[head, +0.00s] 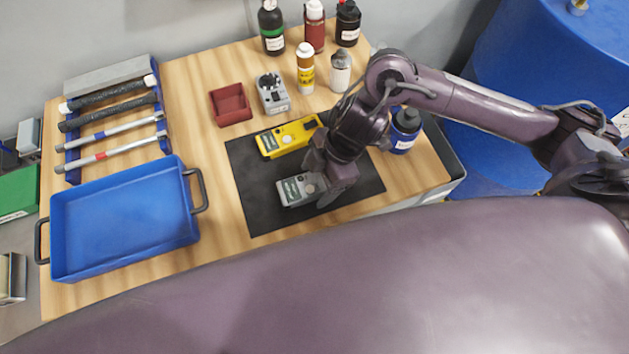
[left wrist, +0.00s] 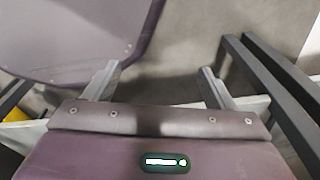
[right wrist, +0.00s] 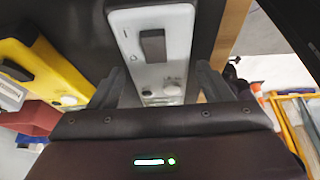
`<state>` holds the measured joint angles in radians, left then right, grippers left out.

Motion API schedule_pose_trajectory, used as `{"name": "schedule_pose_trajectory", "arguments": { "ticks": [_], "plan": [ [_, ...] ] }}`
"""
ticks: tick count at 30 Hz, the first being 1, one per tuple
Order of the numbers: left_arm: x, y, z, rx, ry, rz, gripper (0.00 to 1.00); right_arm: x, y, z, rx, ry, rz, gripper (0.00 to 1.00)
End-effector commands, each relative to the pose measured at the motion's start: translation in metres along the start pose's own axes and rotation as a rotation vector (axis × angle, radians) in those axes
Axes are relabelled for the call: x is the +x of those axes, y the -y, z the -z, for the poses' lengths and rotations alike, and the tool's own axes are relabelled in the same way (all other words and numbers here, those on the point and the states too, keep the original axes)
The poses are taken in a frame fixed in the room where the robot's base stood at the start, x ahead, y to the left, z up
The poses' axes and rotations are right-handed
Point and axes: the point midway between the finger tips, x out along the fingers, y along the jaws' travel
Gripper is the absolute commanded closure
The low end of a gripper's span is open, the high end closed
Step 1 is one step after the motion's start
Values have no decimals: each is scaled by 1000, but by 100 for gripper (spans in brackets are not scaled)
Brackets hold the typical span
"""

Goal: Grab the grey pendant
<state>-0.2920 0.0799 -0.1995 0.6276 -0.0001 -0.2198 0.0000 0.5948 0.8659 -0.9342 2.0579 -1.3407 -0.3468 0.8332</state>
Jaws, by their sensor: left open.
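The grey pendant (head: 297,189) lies on the black mat (head: 262,215) in the head view, a light grey box with a small screen and a round knob. My right gripper (head: 318,185) is over its right end and hides part of it. In the right wrist view the pendant (right wrist: 152,45) extends between the two fingers of the right gripper (right wrist: 160,85), which look open, with a narrow gap on each side. My left gripper (left wrist: 158,82) shows only in the left wrist view, open and empty.
A yellow device (head: 285,138) lies on the mat just behind the pendant. A blue tray (head: 120,225) is at the left, with a tool rack (head: 115,115) behind it. A red bin (head: 230,104), a grey device (head: 272,92) and several bottles (head: 305,68) stand at the back.

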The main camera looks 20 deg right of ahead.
Motion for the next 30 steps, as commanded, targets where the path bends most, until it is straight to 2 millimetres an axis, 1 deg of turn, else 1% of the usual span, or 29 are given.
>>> {"name": "schedule_pose_trajectory", "arguments": {
  "ticks": [1,2,12,19,23,26,28,30],
  "plan": [
    [0,0,-2,0,3,0,22,0,0,0,0,0,0,35],
    [0,0,-3,0,4,-1,22,0,0,0,0,0,0,39],
    [0,-2,-12,0,17,-2,22,-1,0,0,0,-1,-1,83],
    [0,-2,-12,1,18,-2,22,-2,-1,1,-1,-1,-2,83],
    [-1,-2,-12,1,18,-2,22,-9,-1,4,-1,-3,-3,83],
    [-2,-2,-12,1,18,-2,22,-20,-2,9,-3,-2,-5,83],
    [-3,-2,-11,1,17,-2,22,-32,-1,13,-4,-1,-5,83],
    [-7,-2,-11,1,17,-2,22,-48,-2,20,-5,-2,-8,83]
  ]
}}
